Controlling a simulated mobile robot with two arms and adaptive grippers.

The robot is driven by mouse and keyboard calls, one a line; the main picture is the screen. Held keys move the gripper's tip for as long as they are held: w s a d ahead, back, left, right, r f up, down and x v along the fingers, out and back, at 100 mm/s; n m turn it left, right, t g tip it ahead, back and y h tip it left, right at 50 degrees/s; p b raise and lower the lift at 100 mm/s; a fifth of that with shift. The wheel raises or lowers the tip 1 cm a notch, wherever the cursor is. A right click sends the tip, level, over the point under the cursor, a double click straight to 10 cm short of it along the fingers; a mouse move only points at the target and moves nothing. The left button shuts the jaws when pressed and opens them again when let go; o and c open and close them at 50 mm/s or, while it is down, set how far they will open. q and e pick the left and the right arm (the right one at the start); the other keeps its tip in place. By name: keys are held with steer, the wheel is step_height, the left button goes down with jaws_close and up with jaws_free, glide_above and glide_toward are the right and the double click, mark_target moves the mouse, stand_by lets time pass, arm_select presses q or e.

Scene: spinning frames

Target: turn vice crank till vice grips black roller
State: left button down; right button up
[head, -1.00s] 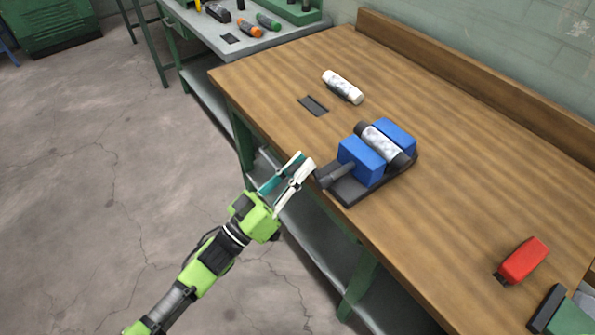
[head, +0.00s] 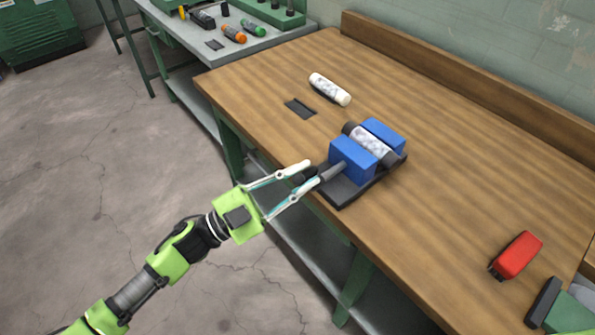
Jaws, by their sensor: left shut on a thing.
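The vice has two blue jaws (head: 353,160) on a dark base (head: 345,195) at the table's front edge. The black roller (head: 371,144), with a mottled white band around its middle, lies between the jaws. I cannot tell whether both jaws touch it. A grey screw (head: 334,172) runs from the near jaw to the dark crank (head: 310,174) at the edge. My left gripper (head: 308,174) is shut on the crank, with one pale finger on each side of it; the fingers partly hide it. My right gripper is not in view.
On the wooden table (head: 440,190) are a white roller (head: 330,89), a dark flat plate (head: 300,108) and a red block (head: 516,256). A green and black object (head: 565,310) is at lower right. A grey bench (head: 190,50) with several items stands behind.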

arm_select(q)
steer(key=s+d+f+m+g+y+p, duration=0.1)
steer(key=s+f+m+y+p, duration=0.1)
steer(key=m, duration=0.6)
steer(key=s+d+f+m+g+y+p, duration=0.2)
steer(key=m+p, duration=0.4)
steer(key=m, duration=0.3)
steer(key=shift+s+f+y, duration=0.25)
steer(key=shift+f+y, duration=0.35)
steer(key=shift+f, duration=0.3)
steer(key=shift+f+m, duration=0.1)
steer(key=shift+m, duration=0.2)
steer(key=c, duration=2.2)
jaws_free()
steer(key=shift+o, duration=1.4)
steer(key=shift+a, duration=0.15)
steer(key=shift+a+r, duration=0.1)
steer(key=shift+r, duration=0.2)
